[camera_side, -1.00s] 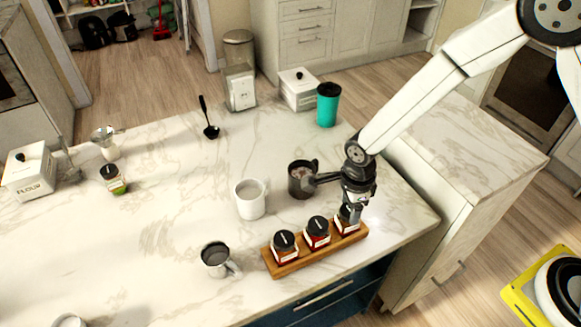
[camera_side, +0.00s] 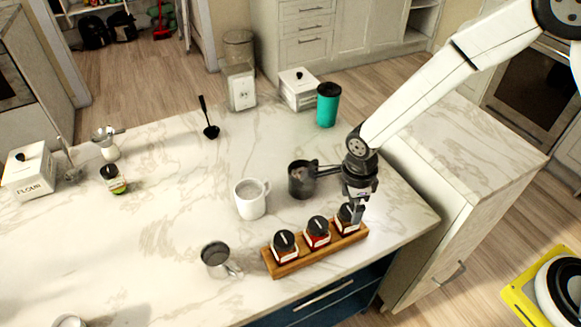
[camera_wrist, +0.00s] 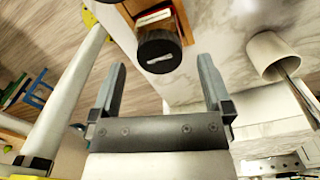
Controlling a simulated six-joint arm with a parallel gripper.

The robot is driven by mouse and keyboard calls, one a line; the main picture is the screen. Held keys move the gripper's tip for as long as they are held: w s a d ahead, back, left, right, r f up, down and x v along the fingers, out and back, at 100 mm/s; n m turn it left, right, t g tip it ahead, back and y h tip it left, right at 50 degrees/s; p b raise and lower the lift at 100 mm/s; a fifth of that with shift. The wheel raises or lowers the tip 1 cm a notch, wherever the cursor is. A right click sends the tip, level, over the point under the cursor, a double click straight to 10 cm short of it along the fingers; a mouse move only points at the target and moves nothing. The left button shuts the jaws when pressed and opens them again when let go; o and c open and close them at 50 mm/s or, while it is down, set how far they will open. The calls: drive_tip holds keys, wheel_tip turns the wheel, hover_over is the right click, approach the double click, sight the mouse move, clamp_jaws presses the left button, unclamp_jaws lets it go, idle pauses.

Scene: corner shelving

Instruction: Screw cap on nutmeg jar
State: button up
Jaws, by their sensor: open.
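Three small jars with black caps stand in a row in a wooden rack (camera_side: 318,250) near the table's front edge. They are the left jar (camera_side: 284,245), the middle jar (camera_side: 317,232) and the right jar (camera_side: 346,217). Their labels are too small to read, so I cannot tell which is nutmeg. My gripper (camera_side: 357,213) is at the right jar, close beside its cap and partly in front of it. In the wrist view my gripper (camera_wrist: 162,62) is open and empty, with a black cap (camera_wrist: 158,48) just beyond and between the fingertips.
A white mug (camera_side: 250,199), a dark mug (camera_side: 301,180) and a metal cup (camera_side: 215,257) stand near the rack. Farther off are a teal tumbler (camera_side: 327,105), a black ladle (camera_side: 209,122) and a green-based jar (camera_side: 114,180). The table's middle left is clear.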

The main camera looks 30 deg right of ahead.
drive_tip(key=shift+r, duration=3.1)
drive_tip(key=shift+d, duration=0.1)
drive_tip(key=shift+s+d+r+n, duration=0.2)
drive_tip(key=shift+d+r+n, duration=0.15)
drive_tip(key=shift+d+n, duration=0.4)
drive_tip(key=s+d+r+n+t, duration=0.1)
drive_tip(key=s+d+n, duration=0.3)
drive_tip(key=n, duration=0.6)
drive_tip(key=s+d+r+n+t, duration=0.1)
drive_tip(key=s+d+r+n, duration=0.2)
drive_tip(key=d+n, duration=0.6)
drive_tip(key=shift+s+d+n+t, duration=0.15)
drive_tip(key=shift+s+n+t, duration=0.15)
drive_tip(key=shift+s+n, duration=0.5)
